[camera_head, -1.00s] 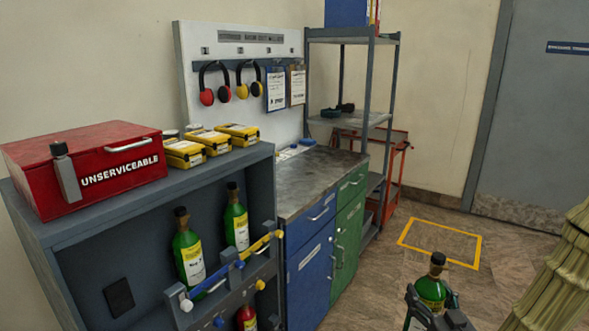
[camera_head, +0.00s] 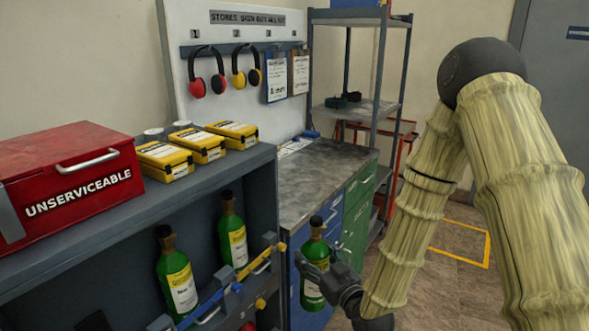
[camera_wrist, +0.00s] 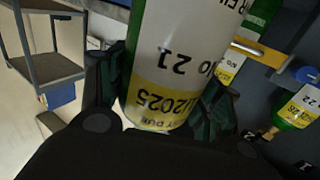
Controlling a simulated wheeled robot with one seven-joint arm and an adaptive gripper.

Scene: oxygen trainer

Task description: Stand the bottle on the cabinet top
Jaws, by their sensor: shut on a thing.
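My gripper (camera_head: 322,275) is shut on a green bottle (camera_head: 315,246) with a dark cap and a white and yellow label. The bottle is upright in the head view, in front of the cabinet's blue drawers and below the level of its top. In the wrist view the held bottle (camera_wrist: 172,60) fills the middle, between my fingers. The cabinet top (camera_head: 315,180) is a worn grey surface, mostly bare, beyond and above the bottle. The blue drawer fronts are partly hidden by the bottle and my gripper.
Two more green bottles (camera_head: 176,276) (camera_head: 232,233) stand in the rack on the left, behind a blue and yellow bar (camera_head: 225,290). A red box (camera_head: 70,180) and yellow cases (camera_head: 165,160) sit on the rack top. A grey shelf unit (camera_head: 385,60) stands beyond the cabinet.

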